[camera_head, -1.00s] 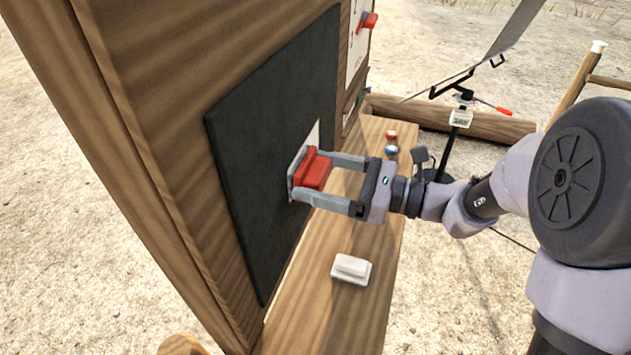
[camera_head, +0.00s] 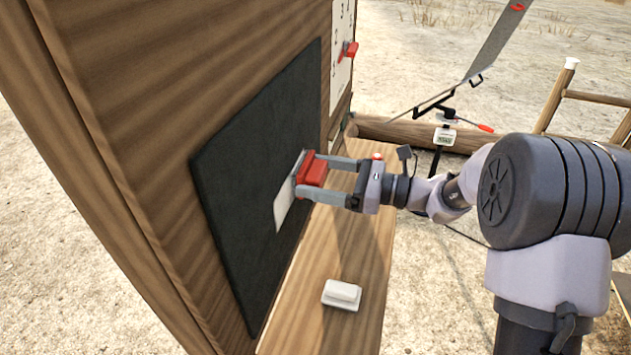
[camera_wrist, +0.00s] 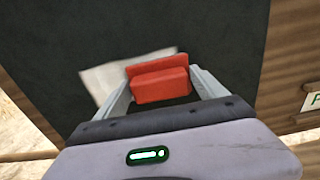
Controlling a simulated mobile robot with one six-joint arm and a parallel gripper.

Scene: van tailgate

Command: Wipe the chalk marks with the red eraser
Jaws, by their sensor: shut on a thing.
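My gripper (camera_head: 333,178) is shut on the red eraser (camera_head: 312,171), which also shows between the fingers in the wrist view (camera_wrist: 160,84). The eraser's pad side faces the black board (camera_head: 240,180) and appears to be against it; exact contact cannot be told. A whitish chalk patch (camera_head: 286,207) lies on the board just below and left of the eraser. In the wrist view the chalk patch (camera_wrist: 103,80) shows left of and behind the eraser, which hides part of it.
A white eraser-like block (camera_head: 342,294) lies on the wooden ledge (camera_head: 320,330) below the board. A pale sheet (camera_head: 342,75) with a red clip (camera_head: 348,52) hangs beyond the board. A small device (camera_head: 444,136) stands behind my arm.

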